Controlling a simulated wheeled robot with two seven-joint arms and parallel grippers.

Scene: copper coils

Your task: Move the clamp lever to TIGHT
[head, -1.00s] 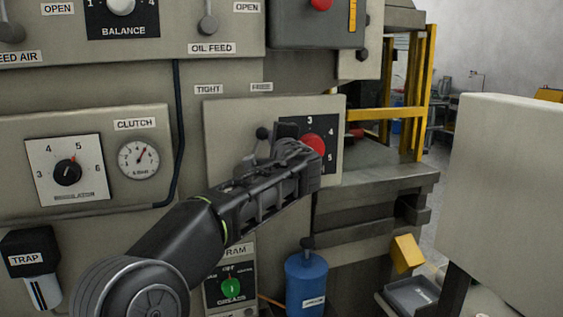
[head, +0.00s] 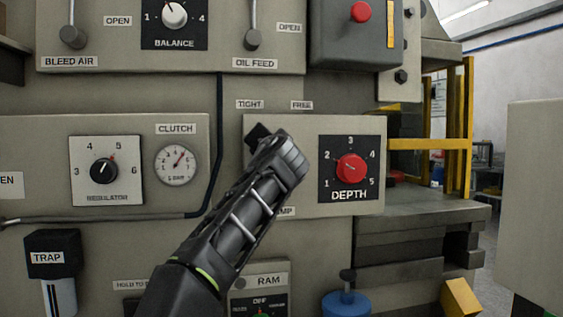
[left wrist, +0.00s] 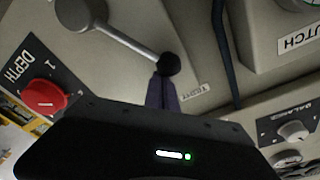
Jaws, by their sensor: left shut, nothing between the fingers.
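The clamp lever, a grey rod with a black ball knob (left wrist: 168,64), shows in the left wrist view. It runs from its round hub (left wrist: 80,12) and its knob end is close to the TIGHT label (left wrist: 193,92). My left gripper's closed fingers (left wrist: 162,93) are right at the knob; I cannot tell whether they touch it. In the head view my left gripper (head: 270,145) covers most of the lever, below the TIGHT label (head: 250,104) and the FREE label (head: 301,105). The CLAMP label (head: 285,212) is partly hidden. My right gripper is out of view.
The DEPTH dial (head: 351,168) is right of my gripper on the same plate. The oil feed lever (head: 253,40) is above, the clutch gauge (head: 176,164) and a dark pipe (head: 217,130) to the left. A blue canister (head: 346,304) is below.

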